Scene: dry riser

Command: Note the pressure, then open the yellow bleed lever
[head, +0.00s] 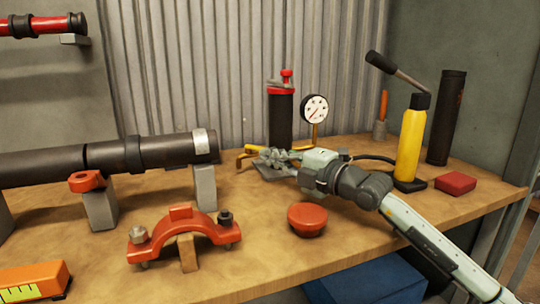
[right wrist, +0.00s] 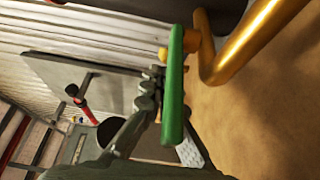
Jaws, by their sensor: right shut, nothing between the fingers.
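The pressure gauge (head: 315,108) stands upright with a white face; its red marking shows, but the reading is too small to tell. A yellow bent piece (head: 247,151) shows left of the black riser with a red top (head: 281,115). My right gripper (head: 266,160) is shut and empty low in front of the riser, beside the yellow piece. In the right wrist view, a brass-coloured bent pipe (right wrist: 245,40) and a green bar (right wrist: 174,90) lie close at the fingertips. Whether they touch, and whether the bar is the lever, I cannot tell. My left gripper is out of view.
A red cap (head: 307,219) and an orange clamp (head: 182,234) stand in front on the wooden bench. A black pipe (head: 110,154) lies on supports at left. A yellow hand pump (head: 412,140), a dark cylinder (head: 447,115) and a red box (head: 456,184) stand right.

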